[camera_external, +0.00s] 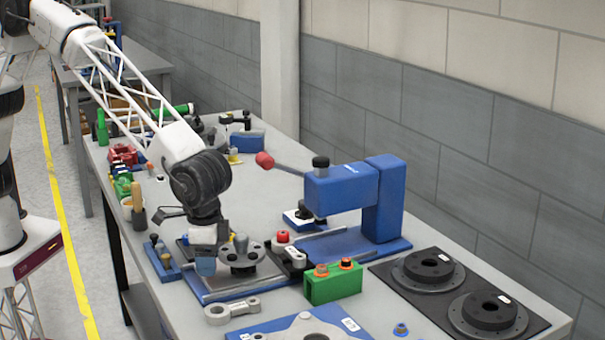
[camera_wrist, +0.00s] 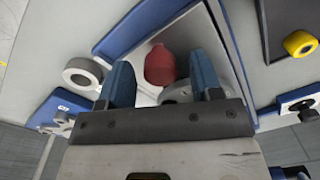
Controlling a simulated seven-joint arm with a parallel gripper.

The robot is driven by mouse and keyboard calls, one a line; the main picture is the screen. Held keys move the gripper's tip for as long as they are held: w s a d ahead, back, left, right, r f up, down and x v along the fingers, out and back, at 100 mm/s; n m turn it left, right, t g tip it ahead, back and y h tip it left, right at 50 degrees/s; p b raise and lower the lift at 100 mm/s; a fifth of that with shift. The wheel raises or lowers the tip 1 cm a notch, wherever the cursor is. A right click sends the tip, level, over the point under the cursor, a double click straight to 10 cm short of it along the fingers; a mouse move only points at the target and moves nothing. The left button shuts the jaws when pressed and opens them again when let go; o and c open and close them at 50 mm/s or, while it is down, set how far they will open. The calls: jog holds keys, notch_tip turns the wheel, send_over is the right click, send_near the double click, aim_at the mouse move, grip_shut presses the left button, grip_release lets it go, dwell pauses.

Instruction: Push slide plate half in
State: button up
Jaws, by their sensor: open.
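My gripper (camera_external: 206,264) points down over the near end of a blue-edged fixture (camera_external: 226,296) on the bench. In the wrist view its two blue fingers (camera_wrist: 163,84) stand apart, with a gap between them. A red rounded knob (camera_wrist: 160,66) and part of a grey round piece show in that gap; I cannot tell whether the fingers touch either. A pale flat plate with a blue border (camera_wrist: 148,28) lies beneath; I take it to be the slide plate. How far it sits in is hidden by my gripper.
A dark round flange piece (camera_external: 240,256) stands just right of my gripper. A red-topped block (camera_external: 283,238), a green block (camera_external: 333,284) and a blue lever press (camera_external: 345,190) stand further right. A grey link (camera_external: 231,310) lies in front. A black tray (camera_external: 440,325) holds dark discs.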

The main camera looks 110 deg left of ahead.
aim_at(248, 248)
grip_shut()
jog(key=w+a, duration=0.6)
jog(key=shift+w+a, duration=0.1)
jog(key=shift+w, duration=0.15)
dwell(0.3)
grip_release()
jog(key=shift+r, duration=3.85)
